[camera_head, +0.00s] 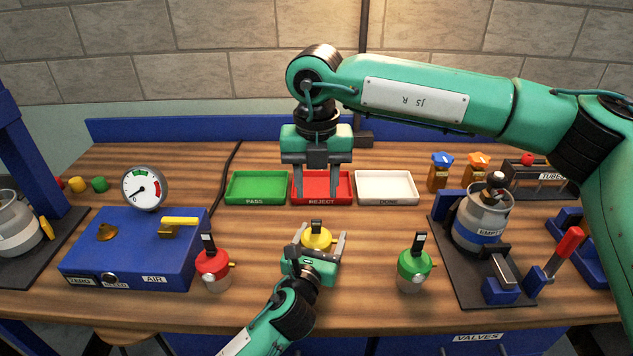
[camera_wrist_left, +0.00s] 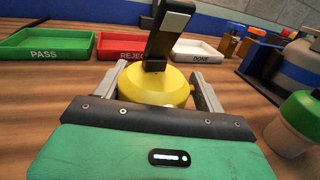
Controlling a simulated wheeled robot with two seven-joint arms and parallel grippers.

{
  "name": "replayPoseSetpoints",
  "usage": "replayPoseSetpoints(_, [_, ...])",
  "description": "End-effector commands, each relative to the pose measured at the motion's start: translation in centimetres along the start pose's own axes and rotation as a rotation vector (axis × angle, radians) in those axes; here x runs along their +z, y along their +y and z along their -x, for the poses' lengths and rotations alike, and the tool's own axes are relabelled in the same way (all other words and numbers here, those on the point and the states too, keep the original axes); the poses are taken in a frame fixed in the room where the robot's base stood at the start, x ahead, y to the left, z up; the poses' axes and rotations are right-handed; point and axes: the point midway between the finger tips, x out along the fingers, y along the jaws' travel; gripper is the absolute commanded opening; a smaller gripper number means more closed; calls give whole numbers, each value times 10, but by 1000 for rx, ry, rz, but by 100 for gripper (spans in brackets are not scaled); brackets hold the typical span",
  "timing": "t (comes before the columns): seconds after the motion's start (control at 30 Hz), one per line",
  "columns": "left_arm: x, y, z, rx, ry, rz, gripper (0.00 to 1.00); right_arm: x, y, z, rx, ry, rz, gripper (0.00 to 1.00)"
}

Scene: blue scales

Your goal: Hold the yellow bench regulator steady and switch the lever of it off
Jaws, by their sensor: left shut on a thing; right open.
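The yellow bench regulator (camera_head: 317,237) stands upright on the table at front centre, with a black lever (camera_head: 317,225) on top. In the left wrist view the yellow regulator (camera_wrist_left: 155,84) sits between the fingers, and its black lever (camera_wrist_left: 168,30) with a pale face stands up. My left gripper (camera_head: 320,243) is shut on the regulator's body from the front. The regulator's lower part is hidden behind the gripper. My right gripper (camera_head: 318,190) is open and empty, pointing down above the red REJECT tray, behind and higher than the regulator.
A red regulator (camera_head: 212,265) stands to the left and a green one (camera_head: 414,268) to the right. PASS (camera_head: 257,202), REJECT (camera_head: 348,200) and DONE (camera_head: 387,203) trays lie behind. A blue gauge box (camera_head: 130,255) is left; a cylinder on a stand (camera_head: 480,225) is right.

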Motion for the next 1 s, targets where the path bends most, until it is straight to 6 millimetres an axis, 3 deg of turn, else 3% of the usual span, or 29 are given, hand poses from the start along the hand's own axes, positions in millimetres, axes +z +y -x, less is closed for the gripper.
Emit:
replayPoseSetpoints(0.27, [-1, 0, 0, 1, 1, 0, 37, 1, 0, 0, 1, 0, 0, 42])
replayPoseSetpoints(0.63, [-1, 0, 0, 1, 1, 0, 37, 20, 0, 1, 3, 2, 5, 42])
replayPoseSetpoints(0.77, [-1, 0, 0, 1, 1, 0, 37, 20, -1, -16, 0, 3, 5, 42])
replayPoseSetpoints(1.0, [-1, 0, 0, 0, 1, 0, 37, 20, -1, -65, 0, 5, 5, 42])
